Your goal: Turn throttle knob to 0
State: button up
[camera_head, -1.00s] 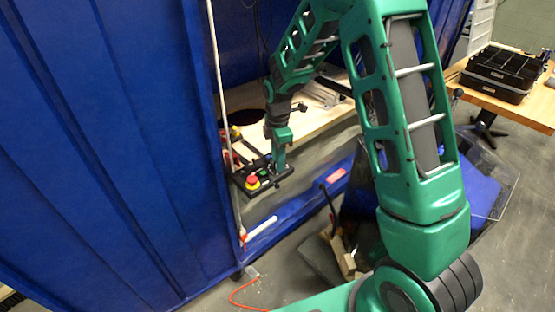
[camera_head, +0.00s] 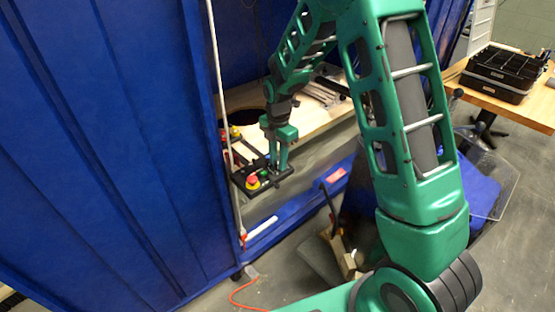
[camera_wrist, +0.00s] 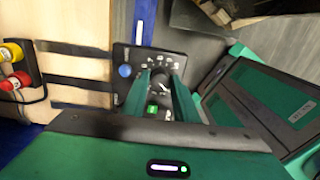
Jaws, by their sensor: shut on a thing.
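The throttle knob (camera_wrist: 164,84) is a dark round dial with white marks around it, on a black control panel (camera_wrist: 122,53). In the wrist view it sits between my two green fingers, which are shut on it and hide its sides. I cannot read which number it points to. In the head view my gripper (camera_head: 279,165) points down at the panel (camera_head: 276,182), with the knob hidden by the fingers. A blue button (camera_wrist: 125,71) and a green button (camera_wrist: 152,108) lie beside the knob in the wrist view.
A wooden bench top (camera_head: 315,118) lies behind, with a white pole (camera_head: 218,70) and blue curtain (camera_head: 120,130) at left. Another red and yellow button box (camera_wrist: 18,68) shows in the wrist view.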

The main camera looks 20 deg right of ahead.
jog(key=shift+w+d, duration=0.2)
jog(key=o, duration=1)
jog(key=shift+o, duration=0.3)
jog(key=shift+s+a, duration=0.1)
notch_tip(320, 180, up, 11)
jog(key=shift+f, duration=0.15)
